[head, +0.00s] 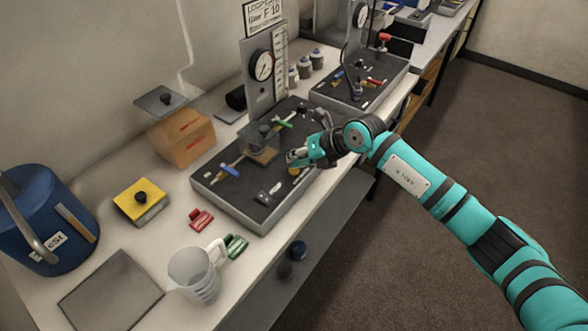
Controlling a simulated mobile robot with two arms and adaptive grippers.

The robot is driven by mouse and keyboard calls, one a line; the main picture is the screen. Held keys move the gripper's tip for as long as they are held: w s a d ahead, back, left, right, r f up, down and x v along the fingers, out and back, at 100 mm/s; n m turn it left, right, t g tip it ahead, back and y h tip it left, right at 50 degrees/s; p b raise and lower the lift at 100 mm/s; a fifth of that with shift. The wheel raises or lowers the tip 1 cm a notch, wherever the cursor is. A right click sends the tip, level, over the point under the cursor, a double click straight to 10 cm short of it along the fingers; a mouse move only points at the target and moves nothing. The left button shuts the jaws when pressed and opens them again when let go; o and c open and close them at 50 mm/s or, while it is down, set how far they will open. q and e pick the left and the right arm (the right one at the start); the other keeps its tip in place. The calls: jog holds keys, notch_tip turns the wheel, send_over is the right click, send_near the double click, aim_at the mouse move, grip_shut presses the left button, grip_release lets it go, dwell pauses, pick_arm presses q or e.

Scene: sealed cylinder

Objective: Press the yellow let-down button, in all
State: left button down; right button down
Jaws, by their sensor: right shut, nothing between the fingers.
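The yellow let-down button (294,171) shows as a small yellow patch near the front right edge of the dark-topped test station (236,202). My right gripper (296,156) is shut and empty, just above and beside this yellow patch. The gripper partly covers the button, and I cannot tell whether they touch or whether the button is pressed in. My left gripper is not in view.
The station carries a gauge (262,65), a blue-handled valve (230,170) and a green-handled valve (281,124). A second station (360,92) stands behind.

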jog(key=shift+f+b, duration=0.3)
jog(key=shift+f, duration=0.1)
dwell(0.4)
jog(key=shift+r, duration=0.1)
jog(key=shift+r+p, duration=0.65)
jog(key=shift+r, duration=0.05)
jog(key=shift+r+p, duration=1.75)
jog(key=shift+r, duration=0.85)
jog(key=shift+s, duration=0.1)
